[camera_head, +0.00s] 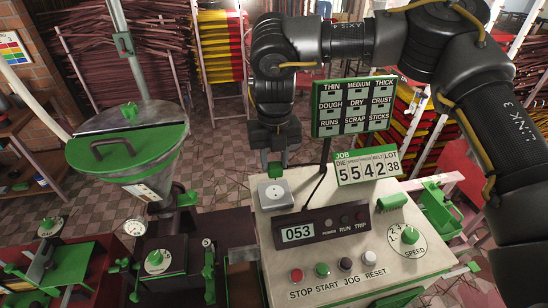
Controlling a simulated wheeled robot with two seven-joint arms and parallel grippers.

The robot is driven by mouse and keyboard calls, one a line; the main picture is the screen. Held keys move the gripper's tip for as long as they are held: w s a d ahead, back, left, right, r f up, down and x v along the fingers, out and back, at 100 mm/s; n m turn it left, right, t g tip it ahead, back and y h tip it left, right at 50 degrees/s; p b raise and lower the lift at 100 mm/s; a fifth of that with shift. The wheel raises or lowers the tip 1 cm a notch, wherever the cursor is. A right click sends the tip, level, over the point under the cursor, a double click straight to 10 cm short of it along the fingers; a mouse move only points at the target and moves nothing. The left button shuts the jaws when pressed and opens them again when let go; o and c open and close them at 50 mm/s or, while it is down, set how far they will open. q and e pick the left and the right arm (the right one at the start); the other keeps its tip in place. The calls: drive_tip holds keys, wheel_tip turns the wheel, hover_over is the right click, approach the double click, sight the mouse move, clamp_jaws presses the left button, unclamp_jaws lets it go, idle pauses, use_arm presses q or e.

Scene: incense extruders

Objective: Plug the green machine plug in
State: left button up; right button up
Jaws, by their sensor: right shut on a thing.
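My right gripper (277,160) comes down from above in the head view, shut on a green plug (276,170). The plug is held upright just above a white socket box (275,194) on the back left corner of the cream control console (345,238). From this angle I cannot tell whether the plug touches the socket or hangs slightly above it. A dark cable (316,186) runs on the console to the right of the socket box. My left gripper is not in view.
A black sign board (354,106) and a number counter (367,168) stand right of the gripper. A display box (322,226), buttons and a speed dial (406,239) fill the console top. A green-lidded hopper (127,137) stands to the left.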

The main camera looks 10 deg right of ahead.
sight(274, 165)
drive_tip(key=shift+s+f, duration=0.15)
drive_tip(key=shift+f, duration=0.15)
drive_tip(key=shift+f+b, duration=0.3)
drive_tip(key=shift+b, duration=0.2)
wheel_tip(274, 165, down, 2)
drive_tip(key=shift+f+b, duration=0.15)
drive_tip(key=shift+b, duration=0.7)
drive_tip(key=shift+f+b, duration=0.8)
drive_tip(key=shift+f, duration=0.25)
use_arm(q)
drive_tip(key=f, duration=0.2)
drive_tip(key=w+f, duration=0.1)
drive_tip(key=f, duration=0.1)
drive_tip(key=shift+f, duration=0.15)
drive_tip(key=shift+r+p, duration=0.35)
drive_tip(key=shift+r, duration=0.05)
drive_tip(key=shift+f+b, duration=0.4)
use_arm(e)
drive_tip(key=shift+f, duration=0.65)
drive_tip(key=o, duration=1)
